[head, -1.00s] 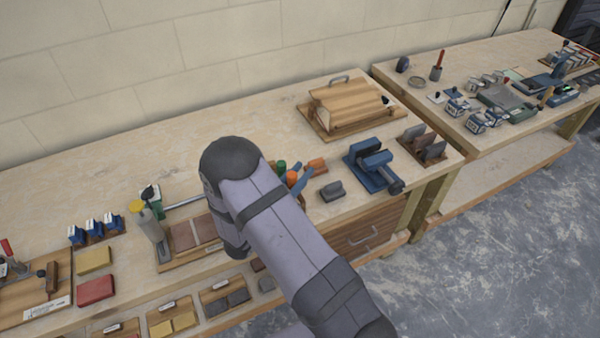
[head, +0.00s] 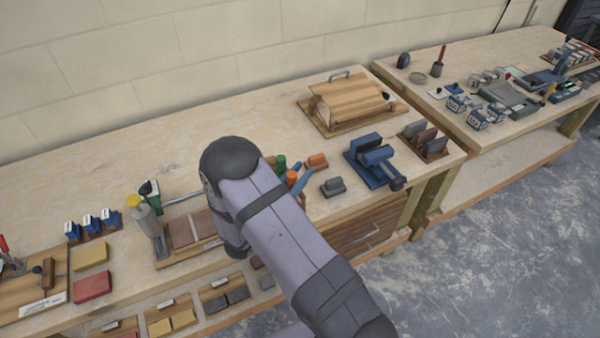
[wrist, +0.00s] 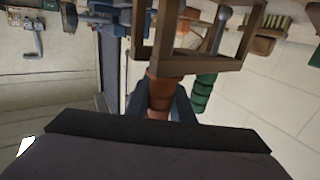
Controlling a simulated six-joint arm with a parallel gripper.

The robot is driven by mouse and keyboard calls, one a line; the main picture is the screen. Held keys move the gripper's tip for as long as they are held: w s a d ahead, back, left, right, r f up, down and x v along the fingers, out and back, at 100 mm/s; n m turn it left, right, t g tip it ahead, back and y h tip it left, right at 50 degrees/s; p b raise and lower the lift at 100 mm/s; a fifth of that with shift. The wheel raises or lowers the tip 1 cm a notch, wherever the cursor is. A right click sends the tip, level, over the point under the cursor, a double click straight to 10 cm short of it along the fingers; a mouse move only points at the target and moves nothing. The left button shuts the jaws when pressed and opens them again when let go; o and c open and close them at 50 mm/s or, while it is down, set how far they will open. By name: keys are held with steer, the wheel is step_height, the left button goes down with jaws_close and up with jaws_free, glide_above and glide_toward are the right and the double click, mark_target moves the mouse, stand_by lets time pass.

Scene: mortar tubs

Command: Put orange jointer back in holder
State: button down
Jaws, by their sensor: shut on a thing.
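My gripper (wrist: 160,104) is shut on an orange-brown handle, the orange jointer (wrist: 160,88), which stands between its two blue-grey fingers in the wrist view. A brown wooden frame, seemingly the holder (wrist: 190,64), is just beyond the fingers. The frame hides the jointer's far end, so I cannot tell whether it sits in a slot. A green handle (wrist: 203,92) is beside the frame on the right. In the head view my arm hides the gripper and most of the holder. An orange handle (head: 292,178) and a green handle (head: 281,162) show just right of the arm.
An orange-topped block (head: 317,161) and a grey block (head: 333,187) are right of the handles. A blue tool (head: 374,160) and a wooden box (head: 347,100) stand further right.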

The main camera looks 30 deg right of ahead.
steer(key=c, duration=1)
jaws_free()
steer(key=shift+f, duration=0.1)
step_height(320, 180, up, 8)
steer(key=p, duration=0.6)
